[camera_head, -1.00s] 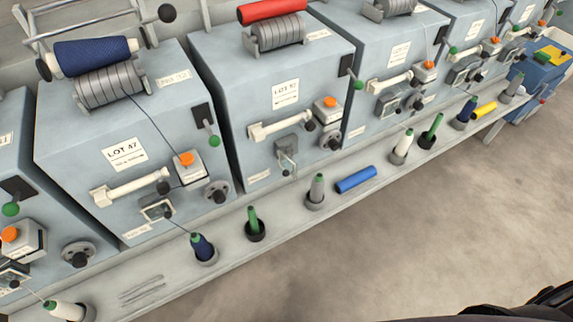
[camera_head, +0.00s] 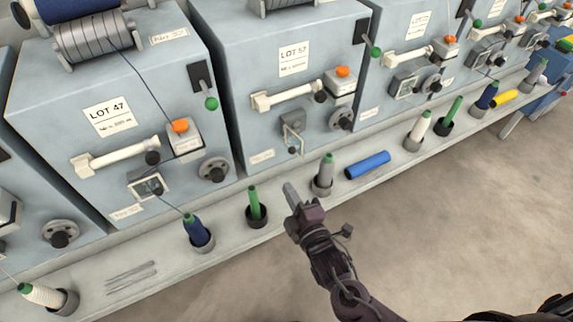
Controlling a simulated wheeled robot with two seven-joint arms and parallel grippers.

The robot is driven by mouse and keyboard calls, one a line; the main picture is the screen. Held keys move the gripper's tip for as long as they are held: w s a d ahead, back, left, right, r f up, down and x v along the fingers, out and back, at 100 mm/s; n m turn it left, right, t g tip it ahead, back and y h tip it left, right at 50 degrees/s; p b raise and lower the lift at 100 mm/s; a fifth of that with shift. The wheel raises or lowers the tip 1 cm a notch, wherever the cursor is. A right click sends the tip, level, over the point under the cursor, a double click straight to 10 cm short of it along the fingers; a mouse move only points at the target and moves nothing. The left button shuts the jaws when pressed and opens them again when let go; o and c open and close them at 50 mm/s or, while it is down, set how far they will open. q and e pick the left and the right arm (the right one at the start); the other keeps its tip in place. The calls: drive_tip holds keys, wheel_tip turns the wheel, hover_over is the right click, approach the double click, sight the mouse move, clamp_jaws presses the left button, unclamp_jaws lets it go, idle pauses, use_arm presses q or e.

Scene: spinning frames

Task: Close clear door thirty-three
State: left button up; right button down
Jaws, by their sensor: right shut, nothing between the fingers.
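On the grey machine unit (camera_head: 303,75) marked LOT 57, a small clear door (camera_head: 293,139) with a thin pale frame stands out from the front at an angle, below a grey block. No number thirty-three is readable on it. My right gripper (camera_head: 289,190) is shut and empty, over the shelf, below this door and apart from it. Its fingers point up and left in the picture. On the LOT 47 unit, a similar framed clear door (camera_head: 149,187) appears flat against the front. My left gripper is not in view.
A grey bobbin (camera_head: 325,175) stands on a peg just right of my right gripper, and a green one (camera_head: 254,204) to its left. A blue tube (camera_head: 367,165) lies on the shelf (camera_head: 223,240). Open floor (camera_head: 470,220) lies in front.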

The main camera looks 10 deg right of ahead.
sight(290, 145)
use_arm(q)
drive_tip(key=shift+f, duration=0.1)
use_arm(e)
drive_tip(key=w+r, duration=0.2)
drive_tip(key=w, duration=0.7)
drive_tip(key=shift+d+r+n+t, duration=0.2)
drive_tip(key=shift+n+t, duration=0.1)
drive_tip(key=shift+t, duration=0.1)
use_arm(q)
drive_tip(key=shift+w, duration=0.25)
use_arm(e)
drive_tip(key=shift+y, duration=0.3)
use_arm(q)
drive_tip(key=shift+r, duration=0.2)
use_arm(e)
drive_tip(key=shift+d+g+y, duration=0.2)
drive_tip(key=shift+g+y, duration=0.1)
